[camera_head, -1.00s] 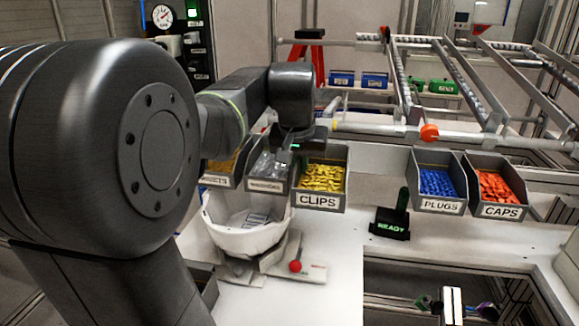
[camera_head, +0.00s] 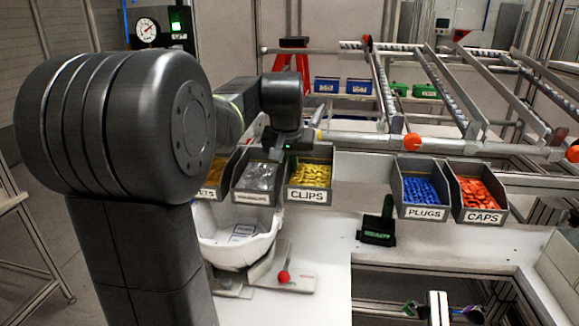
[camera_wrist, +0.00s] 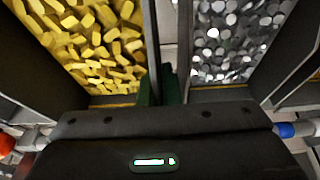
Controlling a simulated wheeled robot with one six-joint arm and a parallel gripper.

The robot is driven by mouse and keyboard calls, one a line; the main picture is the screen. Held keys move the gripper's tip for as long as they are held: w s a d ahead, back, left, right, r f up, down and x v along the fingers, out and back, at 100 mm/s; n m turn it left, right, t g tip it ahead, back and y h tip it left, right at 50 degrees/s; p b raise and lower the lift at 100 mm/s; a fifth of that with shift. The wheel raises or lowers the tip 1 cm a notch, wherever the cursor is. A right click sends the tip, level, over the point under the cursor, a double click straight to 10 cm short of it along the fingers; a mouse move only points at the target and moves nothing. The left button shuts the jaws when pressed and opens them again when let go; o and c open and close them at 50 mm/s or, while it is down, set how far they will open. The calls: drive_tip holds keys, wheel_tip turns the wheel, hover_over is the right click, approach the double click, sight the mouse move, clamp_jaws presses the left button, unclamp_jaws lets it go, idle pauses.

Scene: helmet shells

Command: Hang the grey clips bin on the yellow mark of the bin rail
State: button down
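The grey clips bin (camera_head: 309,193), full of yellow clips, is upright in the row of bins, just right of the washers bin. In the wrist view its wall and yellow clips (camera_wrist: 95,45) fill the left side. My gripper (camera_head: 284,152) is at the side of the clips bin next to the washers bin. Its dark green fingers (camera_wrist: 160,88) are close together and appear shut on the clips bin's side wall. A small yellow mark (camera_head: 318,135) shows on the tube behind the clips bin. Whether the bin bears on a rail is hidden.
The grey washers bin (camera_head: 252,198) with silver parts is close on the left, a narrow gap apart. The plugs bin (camera_head: 425,213) and caps bin (camera_head: 483,217) stand to the right, past free room. A white helmet shell (camera_head: 235,250) is in front, below.

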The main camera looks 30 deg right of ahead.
drive_tip(key=shift+w+d+p, duration=0.3)
drive_tip(key=shift+w+d, duration=0.4)
drive_tip(key=shift+w, duration=0.1)
drive_tip(key=shift+f+b, duration=0.75)
drive_tip(key=shift+f, duration=0.4)
drive_tip(key=c, duration=1.6)
unclamp_jaws()
drive_tip(key=shift+o, duration=0.2)
drive_tip(key=v, duration=1.4)
drive_tip(key=shift+w+f, duration=0.1)
drive_tip(key=shift+f, duration=0.05)
